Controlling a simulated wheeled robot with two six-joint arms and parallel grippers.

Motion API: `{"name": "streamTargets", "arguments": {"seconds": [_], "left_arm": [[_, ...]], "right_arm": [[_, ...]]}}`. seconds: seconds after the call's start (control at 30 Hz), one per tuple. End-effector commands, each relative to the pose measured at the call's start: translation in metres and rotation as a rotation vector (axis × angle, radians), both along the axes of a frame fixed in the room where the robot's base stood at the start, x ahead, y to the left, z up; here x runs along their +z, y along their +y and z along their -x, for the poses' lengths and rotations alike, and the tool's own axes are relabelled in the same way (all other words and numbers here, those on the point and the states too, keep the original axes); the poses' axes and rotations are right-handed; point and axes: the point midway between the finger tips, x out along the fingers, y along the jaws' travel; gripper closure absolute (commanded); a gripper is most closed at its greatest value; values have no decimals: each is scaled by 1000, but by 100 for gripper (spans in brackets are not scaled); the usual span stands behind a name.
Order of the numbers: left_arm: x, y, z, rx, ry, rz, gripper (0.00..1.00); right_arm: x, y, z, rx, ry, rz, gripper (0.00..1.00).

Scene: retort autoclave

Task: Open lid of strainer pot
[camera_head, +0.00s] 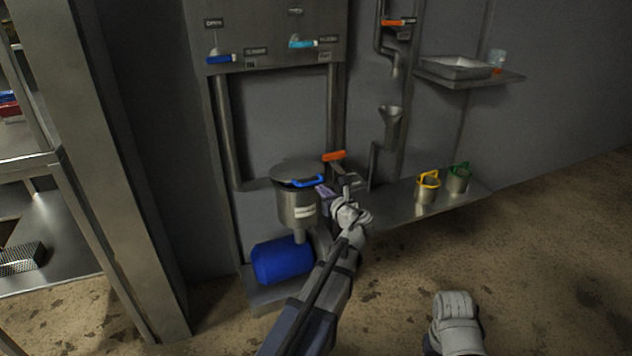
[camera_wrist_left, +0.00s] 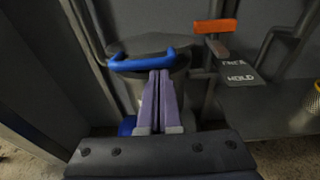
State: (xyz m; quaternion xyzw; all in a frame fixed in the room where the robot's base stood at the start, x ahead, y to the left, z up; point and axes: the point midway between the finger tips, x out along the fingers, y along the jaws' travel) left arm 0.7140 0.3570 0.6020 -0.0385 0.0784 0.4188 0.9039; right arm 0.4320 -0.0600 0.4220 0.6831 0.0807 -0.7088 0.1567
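The strainer pot (camera_head: 297,212) is a metal cylinder on the low shelf, with a round dark lid (camera_head: 290,171) lying flat on top. A blue handle (camera_head: 308,181) sits at the lid's front edge. The handle (camera_wrist_left: 150,60) also shows in the left wrist view, across the front of the pot. My left gripper (camera_head: 323,191) is just right of the handle in the head view. Its purple fingers (camera_wrist_left: 160,72) are together, with their tips at or just below the handle bar. I cannot tell if they touch it.
An orange handle (camera_head: 334,156) is behind and right of the pot. A blue motor-like cylinder (camera_head: 282,261) is below it. Yellow-handled (camera_head: 427,190) and green-handled (camera_head: 459,179) cups stand on the shelf at right. A panel with blue levers (camera_head: 221,58) is above. Floor is clear at right.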

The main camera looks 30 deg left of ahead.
Motion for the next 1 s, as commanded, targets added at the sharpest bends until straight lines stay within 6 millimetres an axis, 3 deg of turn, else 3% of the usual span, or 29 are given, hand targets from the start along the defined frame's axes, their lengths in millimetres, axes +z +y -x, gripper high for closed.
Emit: {"name": "streamTargets", "arguments": {"seconds": [0.03,0.1,0.57,1.0], "left_arm": [[22,1,-1,1,16,17,100],[31,2,-3,1,39,46,100],[92,18,-17,2,196,230,100],[146,45,-40,1,348,410,100]], "right_arm": [[27,0,0,1,1,0,40],[44,0,0,3,1,1,40],[155,-1,1,-2,3,6,40],[251,0,2,-7,6,-2,40]]}}
